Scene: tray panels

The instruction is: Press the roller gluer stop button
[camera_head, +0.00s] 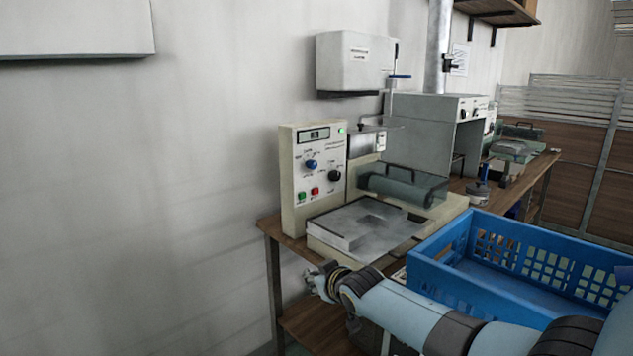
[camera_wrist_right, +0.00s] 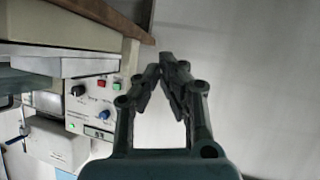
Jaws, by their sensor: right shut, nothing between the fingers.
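The roller gluer has a cream control panel (camera_head: 314,180) at its left end. It carries a small red button (camera_head: 315,191) beside a green button (camera_head: 302,197), low on the panel. The red button (camera_wrist_right: 102,84) and green button (camera_wrist_right: 117,86) also show in the right wrist view, rotated, left of my fingers. Their labels are too small to read. My right gripper (camera_wrist_right: 167,60) is shut and empty, its fingertips together in front of bare wall, apart from the panel. In the head view, my right arm's end is below and in front of the gluer. My left gripper is not in view.
A blue crate (camera_head: 447,243) stands right of the gluer, behind my right forearm. The gluer's metal tray (camera_head: 350,225) and roller cover (camera_head: 400,186) sit right of the panel. The wooden bench (camera_head: 268,224) ends just left of the panel. Open space lies left of it.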

